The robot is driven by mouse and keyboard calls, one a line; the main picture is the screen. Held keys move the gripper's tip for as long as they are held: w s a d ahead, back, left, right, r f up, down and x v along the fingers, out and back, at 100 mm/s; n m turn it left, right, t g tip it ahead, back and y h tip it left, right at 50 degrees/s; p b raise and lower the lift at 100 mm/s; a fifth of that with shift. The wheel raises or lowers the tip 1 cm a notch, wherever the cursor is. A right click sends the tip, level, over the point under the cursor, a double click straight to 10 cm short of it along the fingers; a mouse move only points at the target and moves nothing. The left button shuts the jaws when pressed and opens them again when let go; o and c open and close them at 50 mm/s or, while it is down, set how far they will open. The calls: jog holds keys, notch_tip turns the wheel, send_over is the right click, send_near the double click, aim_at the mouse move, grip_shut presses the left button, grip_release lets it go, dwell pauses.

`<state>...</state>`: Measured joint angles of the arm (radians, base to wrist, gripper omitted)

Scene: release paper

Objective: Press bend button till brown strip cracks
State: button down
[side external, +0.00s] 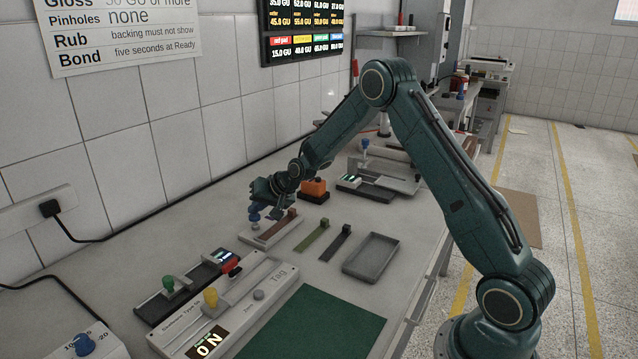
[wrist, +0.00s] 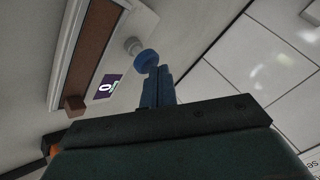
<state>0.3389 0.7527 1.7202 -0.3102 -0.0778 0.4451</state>
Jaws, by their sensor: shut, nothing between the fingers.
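The brown strip (wrist: 93,45) lies flat along a pale bend fixture (wrist: 62,60), with a brown block at one end; it looks whole in what shows. It also shows in the side view (side external: 277,226). A blue round button (wrist: 146,59) on a pale stem stands at the fixture's side, near a small purple display (wrist: 106,87) reading 0. My gripper (wrist: 158,72) is shut and empty, its blue fingertips right at the button; I cannot tell if they touch it. In the side view my gripper (side external: 257,208) is low over the fixture's left end, hiding part of it.
A green strip (side external: 311,237) and a dark strip (side external: 336,243) lie to the right, then an empty grey tray (side external: 371,255). An orange block (side external: 314,187) stands behind.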

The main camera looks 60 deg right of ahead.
aim_at(258, 216)
jog(key=shift+f, duration=0.75)
dwell(0.9)
jog(key=shift+r, duration=1.4)
jog(key=shift+r, duration=0.15)
jog(key=shift+r, duration=2.4)
